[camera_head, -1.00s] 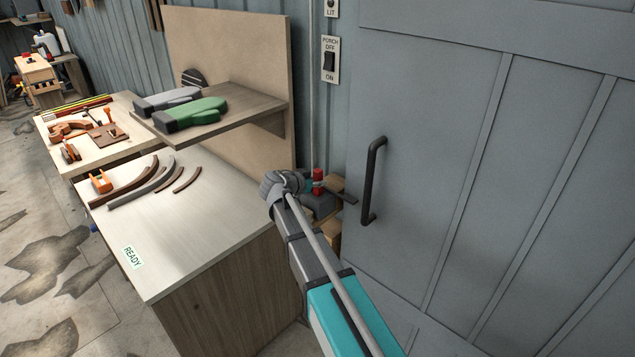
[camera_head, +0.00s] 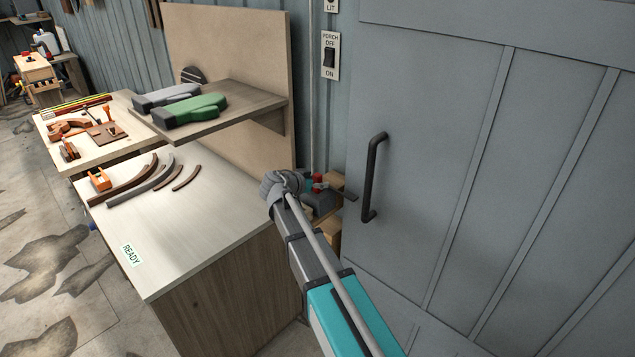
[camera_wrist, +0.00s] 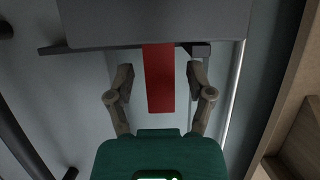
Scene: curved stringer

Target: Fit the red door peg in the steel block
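The red door peg (camera_head: 317,177) shows beside the door, right at my gripper, at the end of my arm. In the wrist view the peg (camera_wrist: 159,80) runs from the edge of the grey steel block (camera_wrist: 150,22) toward my palm. How deep it sits in the block is hidden. The block also shows in the head view (camera_head: 322,204), partly behind my arm. My gripper (camera_wrist: 160,78) has its fingers spread on both sides of the peg, with a visible gap on each side.
The grey door (camera_head: 430,160) with its black handle (camera_head: 372,178) is close on the right. A wooden bracket (camera_head: 333,228) lies around the block. A workbench (camera_head: 190,235) with curved strips is on the left, below a shelf (camera_head: 245,104) with green and grey tools.

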